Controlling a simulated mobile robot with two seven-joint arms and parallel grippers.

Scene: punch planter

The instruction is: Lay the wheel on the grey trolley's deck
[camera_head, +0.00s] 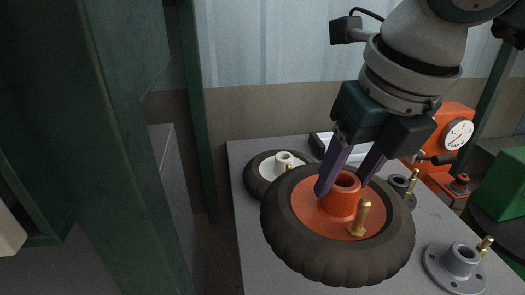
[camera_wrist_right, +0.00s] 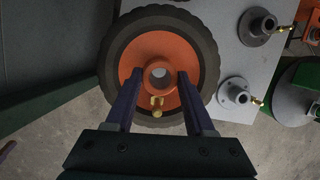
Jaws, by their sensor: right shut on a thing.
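The wheel (camera_head: 290,228) has a black ribbed tyre, an orange disc and hub, and a brass valve. In the head view it is tilted toward me and hides part of a grey top. My right gripper (camera_head: 345,185) is shut on its orange hub, with purple fingers on either side of the hub. The wheel also shows in the right wrist view (camera_wrist_right: 190,55), with floor and an edge of the grey top beyond it. The grey top (camera_head: 245,225) may be the trolley's deck; I cannot tell for sure. My left gripper is not in view.
A second wheel with a white hub (camera_head: 282,158) lies on the grey top behind the held wheel. Grey flanged hubs (camera_head: 458,265) with brass valves stand at the right. An orange machine with a gauge (camera_head: 458,133) and a green object (camera_head: 500,190) are farther right. A green post (camera_head: 195,100) rises at left.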

